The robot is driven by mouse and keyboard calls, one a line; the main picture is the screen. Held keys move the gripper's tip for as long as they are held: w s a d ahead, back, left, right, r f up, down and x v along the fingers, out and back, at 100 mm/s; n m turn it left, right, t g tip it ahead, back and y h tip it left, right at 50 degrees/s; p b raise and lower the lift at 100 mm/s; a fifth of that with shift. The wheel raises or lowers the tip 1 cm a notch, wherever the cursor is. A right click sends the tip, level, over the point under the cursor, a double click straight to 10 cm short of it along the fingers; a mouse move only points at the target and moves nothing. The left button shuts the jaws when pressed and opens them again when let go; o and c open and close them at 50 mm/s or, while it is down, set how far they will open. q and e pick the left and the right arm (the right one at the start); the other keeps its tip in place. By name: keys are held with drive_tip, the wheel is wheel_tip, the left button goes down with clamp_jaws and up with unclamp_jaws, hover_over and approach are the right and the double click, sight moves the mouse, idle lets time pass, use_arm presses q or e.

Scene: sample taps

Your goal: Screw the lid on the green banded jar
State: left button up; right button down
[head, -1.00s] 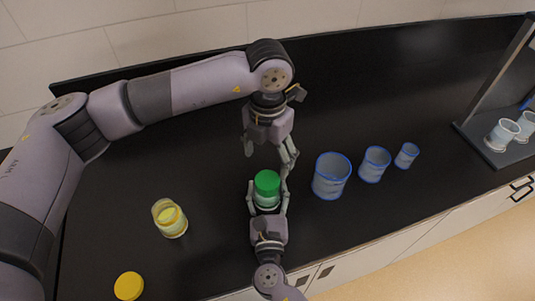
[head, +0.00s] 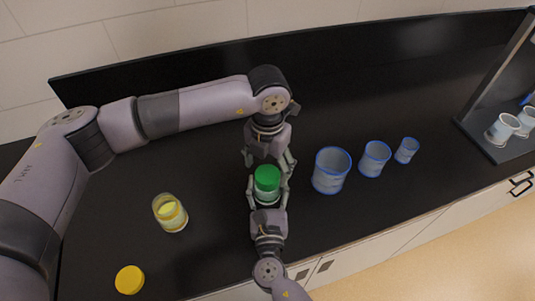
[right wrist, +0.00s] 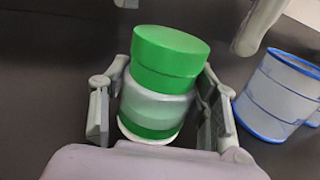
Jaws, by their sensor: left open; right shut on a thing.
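The green banded jar (head: 267,196) stands on the dark counter, with the green lid (head: 267,178) on its top. In the right wrist view the lid (right wrist: 170,55) sits over the mouth of the jar (right wrist: 153,108) and looks slightly tilted; whether it is threaded cannot be told. My right gripper (head: 268,194) is shut on the jar's body from the front, a finger on each side. My left gripper (head: 270,164) is open and points down just behind and above the lid. Its fingertips show at the top of the right wrist view, apart from the lid.
A yellow banded jar (head: 170,214) and its loose yellow lid (head: 130,280) are at the left. Three blue-rimmed beakers (head: 331,171) stand right of the green jar, the largest nearest it. A rack (head: 492,148) with white cups is at the far right.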

use_arm(q)
drive_tip(key=shift+f, duration=1.05)
drive_tip(key=shift+c, duration=0.5)
drive_tip(key=c, duration=1.1)
drive_tip(key=m, duration=0.4)
drive_tip(key=shift+m, duration=0.4)
drive_tip(key=m, duration=0.3)
drive_tip(key=o, duration=1.2)
drive_tip(key=shift+o, duration=0.2)
